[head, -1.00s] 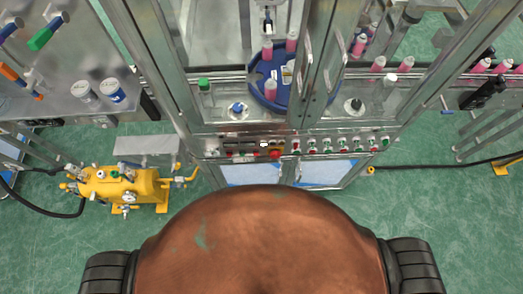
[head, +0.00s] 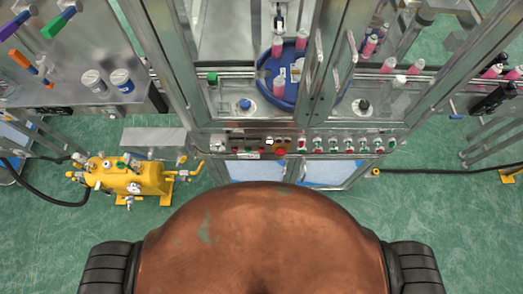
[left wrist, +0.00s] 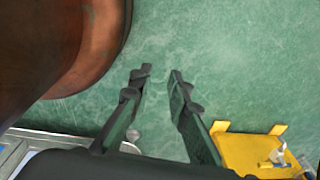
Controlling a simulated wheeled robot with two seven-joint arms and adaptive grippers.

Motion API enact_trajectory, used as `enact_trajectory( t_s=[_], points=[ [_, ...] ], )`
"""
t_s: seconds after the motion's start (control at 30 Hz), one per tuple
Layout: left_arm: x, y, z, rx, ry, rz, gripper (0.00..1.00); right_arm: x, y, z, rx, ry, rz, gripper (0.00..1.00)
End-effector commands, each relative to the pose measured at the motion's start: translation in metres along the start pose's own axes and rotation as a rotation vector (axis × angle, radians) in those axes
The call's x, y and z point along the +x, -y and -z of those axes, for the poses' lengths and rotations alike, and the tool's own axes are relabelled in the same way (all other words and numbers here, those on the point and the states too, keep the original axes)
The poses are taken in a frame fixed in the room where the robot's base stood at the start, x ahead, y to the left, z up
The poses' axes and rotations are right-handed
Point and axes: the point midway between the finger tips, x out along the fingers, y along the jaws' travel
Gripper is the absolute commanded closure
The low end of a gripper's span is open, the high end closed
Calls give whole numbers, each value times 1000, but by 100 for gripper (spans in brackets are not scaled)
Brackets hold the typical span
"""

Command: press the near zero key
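The control panel (head: 312,145) runs across the front of the metal-framed machine in the head view. It carries small dark displays on its left half, a red round button (head: 281,151) near the middle, and a row of small green and red buttons on the right. The keys are too small to read, so I cannot tell which is the near zero key. My left gripper (left wrist: 158,78) is open and empty in the left wrist view, over the green floor. It is away from the panel. Neither gripper shows in the head view, and my right gripper is not in view.
A yellow pump unit (head: 124,179) stands on the floor at the left. A steel table (head: 60,84) with cups stands at the upper left. Inside the machine is a blue turntable (head: 267,87) with pink cans. Green floor (head: 440,205) is open at the right.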

Motion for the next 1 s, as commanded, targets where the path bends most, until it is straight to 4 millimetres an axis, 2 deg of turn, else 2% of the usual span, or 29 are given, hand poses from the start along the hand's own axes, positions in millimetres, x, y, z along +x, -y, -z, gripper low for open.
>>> enact_trajectory(
  t_s=[0.2,0.63,1.0],
  points=[
    [0,-2,-9,-1,12,-3,100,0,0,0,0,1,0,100],
    [0,-2,1,1,-1,-3,100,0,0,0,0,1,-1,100],
    [0,-2,1,1,-1,-2,100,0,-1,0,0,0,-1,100]
  ],
)
